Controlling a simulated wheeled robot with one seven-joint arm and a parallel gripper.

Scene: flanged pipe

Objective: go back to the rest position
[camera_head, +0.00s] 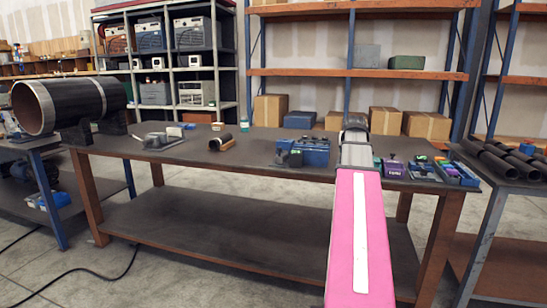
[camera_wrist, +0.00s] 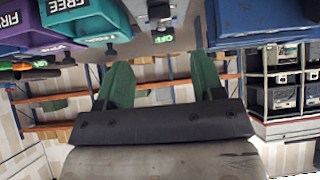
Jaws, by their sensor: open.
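My gripper (camera_wrist: 160,82) shows in the wrist view with two green fingers apart and nothing between them. In the wrist view the picture is upside down, with the bench items along the top edge. In the head view my pink arm reaches forward over the right part of the workbench (camera_head: 240,170), and its end hides the gripper's fingers. The flanged pipe, a large black pipe (camera_head: 72,105) with a pale metal ring at its end, lies at the far left of the head view, well away from my gripper.
A blue device (camera_head: 312,152) sits on the bench just left of my arm. Several small coloured boxes (camera_head: 424,171) sit to its right. A short dark pipe piece (camera_head: 219,142) and a grey tool (camera_head: 160,138) lie further left. Long black pipes (camera_head: 500,160) lie on the right table. Shelves stand behind.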

